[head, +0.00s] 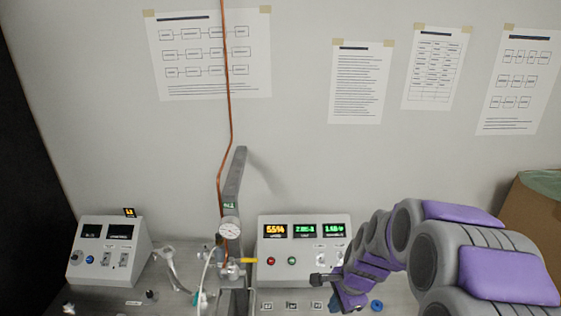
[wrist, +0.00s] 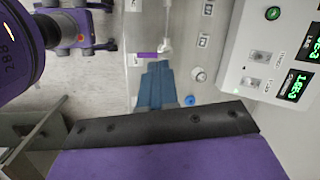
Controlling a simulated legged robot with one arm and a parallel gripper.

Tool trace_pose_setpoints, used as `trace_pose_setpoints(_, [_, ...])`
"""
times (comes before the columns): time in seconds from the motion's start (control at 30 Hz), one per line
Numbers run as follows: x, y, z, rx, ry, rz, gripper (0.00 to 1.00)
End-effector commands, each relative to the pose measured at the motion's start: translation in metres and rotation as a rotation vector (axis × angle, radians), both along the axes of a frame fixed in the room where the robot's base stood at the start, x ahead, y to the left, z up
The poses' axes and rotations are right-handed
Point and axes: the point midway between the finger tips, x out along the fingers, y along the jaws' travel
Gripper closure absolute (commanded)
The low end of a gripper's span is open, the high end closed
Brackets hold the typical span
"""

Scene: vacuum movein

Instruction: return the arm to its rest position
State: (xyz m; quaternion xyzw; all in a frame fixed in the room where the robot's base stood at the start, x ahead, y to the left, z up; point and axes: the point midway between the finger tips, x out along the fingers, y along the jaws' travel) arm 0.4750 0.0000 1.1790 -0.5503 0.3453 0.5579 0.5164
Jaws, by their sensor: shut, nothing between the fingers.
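My arm, grey with purple pads, comes in from the right in the head view and bends down and left over the bench.
A left control box (head: 108,250) stands on the bench. Between the boxes are a round gauge (head: 230,228), a yellow-handled valve (head: 248,260) and a copper line (head: 228,120) rising up the wall. A cardboard box (head: 535,212) is at the right.

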Motion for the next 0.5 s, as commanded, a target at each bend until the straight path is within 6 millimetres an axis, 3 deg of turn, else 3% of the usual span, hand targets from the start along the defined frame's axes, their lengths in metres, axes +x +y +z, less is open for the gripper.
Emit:
trace_pose_setpoints(0.2, [-0.074, 0.015, 0.014, -0.063, 0.006, 0.370, 1.00])
trace_pose_setpoints(0.5, [-0.183, 0.016, 0.019, -0.129, 0.051, 0.855, 1.00])
